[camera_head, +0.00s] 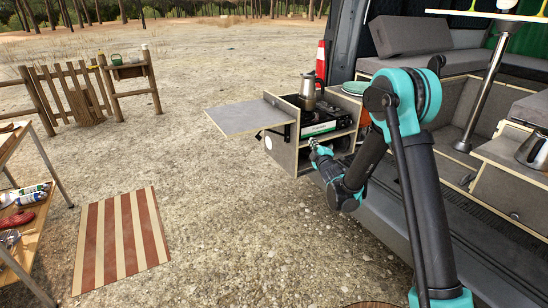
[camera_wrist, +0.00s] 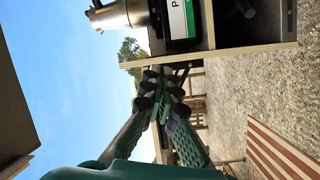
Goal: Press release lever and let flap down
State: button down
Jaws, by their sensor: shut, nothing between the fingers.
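The grey flap (camera_head: 238,117) stands out level from the left side of the kitchen box (camera_head: 302,158). A small dark bracket (camera_head: 259,135) shows below it, where it meets the box; I cannot tell whether this is the release lever. My gripper (camera_head: 313,145) is in front of the box's open lower part, to the right of the flap and bracket. In the wrist view my gripper (camera_wrist: 165,95) has its fingers together with nothing held. Dark parts show behind the fingertips near the box edge (camera_wrist: 215,54), partly hidden by them. I cannot tell whether anything touches.
A metal kettle (camera_head: 308,90) stands on the stove (camera_head: 323,118) in the box; the kettle also shows in the wrist view (camera_wrist: 118,14). The van bench is at the right. A striped mat (camera_head: 122,238) and a shelf with bottles are at the left. The gravel under the flap is clear.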

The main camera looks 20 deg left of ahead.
jog(key=s+a+f+n+g+y, duration=0.1)
jog(key=s+a+f+n+y, duration=0.25)
jog(key=a, duration=0.45)
jog(key=s+a+f+n+g+y, duration=0.1)
jog(key=s+a+f+n+y, duration=0.3)
jog(key=a, duration=0.4)
jog(key=w+d+x, duration=0.1)
jog(key=x, duration=1)
jog(key=shift+a+r+n, duration=0.2)
jog(key=shift+r+n, duration=0.15)
jog(key=shift+r, duration=0.05)
jog(key=shift+w, duration=0.1)
jog(key=shift+r, duration=0.1)
